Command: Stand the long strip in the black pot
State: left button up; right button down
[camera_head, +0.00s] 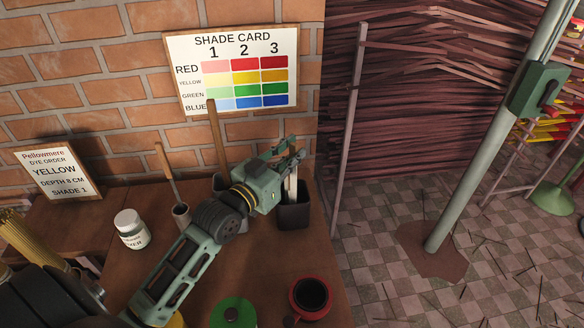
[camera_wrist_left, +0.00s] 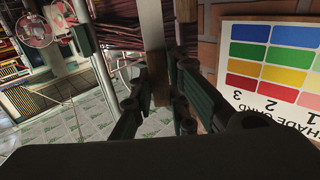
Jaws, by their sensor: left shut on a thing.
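The black pot (camera_head: 293,214) stands on the brown table near its right edge. My left gripper (camera_head: 291,156) is above the pot, shut on a long strip. A pale part of the strip (camera_head: 291,184) shows below the fingers and reaches down to the pot's mouth. Its lower end is hidden, so I cannot tell whether it touches the bottom. In the left wrist view the strip (camera_wrist_left: 152,28) runs upright between the fingers, pale above and dark brown lower down. My right gripper is not in view.
A brown stick (camera_head: 216,135) leans behind my gripper. A shade card (camera_head: 232,70) hangs on the brick wall.

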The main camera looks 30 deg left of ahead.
pick_arm(q)
send_over(294, 183)
notch_tip(294, 183, down, 4)
jog(key=shift+s+a, duration=0.15)
jog(key=shift+s, duration=0.1)
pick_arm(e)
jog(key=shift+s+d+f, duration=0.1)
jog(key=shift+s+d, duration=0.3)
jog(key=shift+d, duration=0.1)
pick_arm(q)
jog(key=shift+f, duration=0.1)
jog(key=shift+f, duration=0.1)
jog(key=o, duration=0.8)
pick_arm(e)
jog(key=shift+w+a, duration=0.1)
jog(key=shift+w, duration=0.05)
